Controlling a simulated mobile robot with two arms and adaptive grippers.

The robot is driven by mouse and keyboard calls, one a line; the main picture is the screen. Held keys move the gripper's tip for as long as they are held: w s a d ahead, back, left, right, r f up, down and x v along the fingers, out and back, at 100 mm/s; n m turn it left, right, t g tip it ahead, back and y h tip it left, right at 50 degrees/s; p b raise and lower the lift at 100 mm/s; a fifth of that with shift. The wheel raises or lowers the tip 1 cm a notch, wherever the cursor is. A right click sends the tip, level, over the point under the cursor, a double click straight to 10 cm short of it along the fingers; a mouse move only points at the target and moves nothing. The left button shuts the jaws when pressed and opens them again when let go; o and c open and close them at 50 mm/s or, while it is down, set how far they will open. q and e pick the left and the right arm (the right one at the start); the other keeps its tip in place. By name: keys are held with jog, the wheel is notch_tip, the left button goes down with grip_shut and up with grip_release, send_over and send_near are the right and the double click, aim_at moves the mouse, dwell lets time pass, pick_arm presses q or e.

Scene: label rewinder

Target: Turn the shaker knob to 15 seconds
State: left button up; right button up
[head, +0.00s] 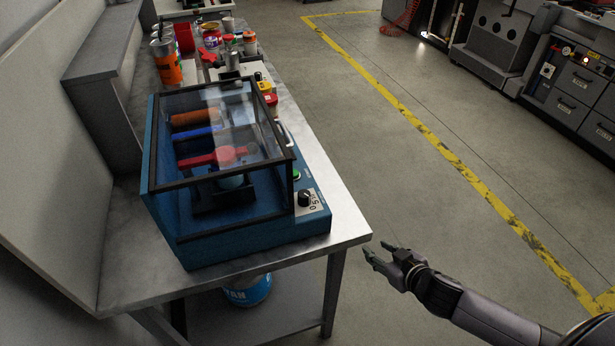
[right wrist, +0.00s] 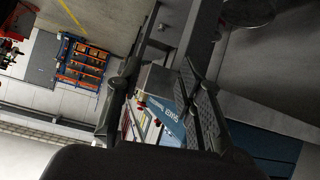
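A blue shaker machine (head: 180,238) with a clear, dark-framed lid stands on the metal bench. Its black shaker knob (head: 304,198) sits on a pale dial plate on the right face, with a green button (head: 296,175) beyond it. The marks on the plate are too small to read surely. My right gripper (head: 380,255) is open and empty, apart from the knob, to the right of the bench's front corner. In the right wrist view its fingers (right wrist: 160,110) are spread, with a blue panel visible between them. My left gripper is not in view.
The metal bench (head: 335,222) has a bare strip in front of the machine. Several cans and bottles, including an orange can (head: 167,62), stand at its back. A blue bucket (head: 248,290) is underneath. Open floor with a yellow line (head: 440,150) lies to the right.

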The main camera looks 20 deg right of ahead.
aim_at(305, 194)
jog(key=s+a+r+y+p, duration=0.1)
jog(key=a+r, duration=0.2)
jog(key=r, duration=0.3)
jog(key=a+r+n+t+y+p, duration=0.1)
jog(key=a+r, duration=0.2)
jog(key=r, duration=0.4)
jog(key=s+a+r+y+p, duration=0.1)
jog(key=a+r+y, duration=0.15)
jog(key=r, duration=0.35)
jog(key=shift+h, duration=0.45)
jog(key=p+x, duration=0.1)
jog(key=x, duration=0.4)
jog(key=p+x, duration=0.2)
jog(key=x, duration=0.3)
jog(key=p+x, duration=0.1)
jog(key=x, duration=0.5)
jog(key=shift+w+a+r+p, duration=0.1)
jog(key=shift+a+r+p, duration=0.15)
jog(key=shift+a+p, duration=0.05)
jog(key=shift+x, duration=0.8)
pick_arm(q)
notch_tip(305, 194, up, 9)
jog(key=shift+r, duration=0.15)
pick_arm(e)
jog(key=shift+f, duration=0.1)
jog(key=shift+c, duration=0.4)
grip_shut()
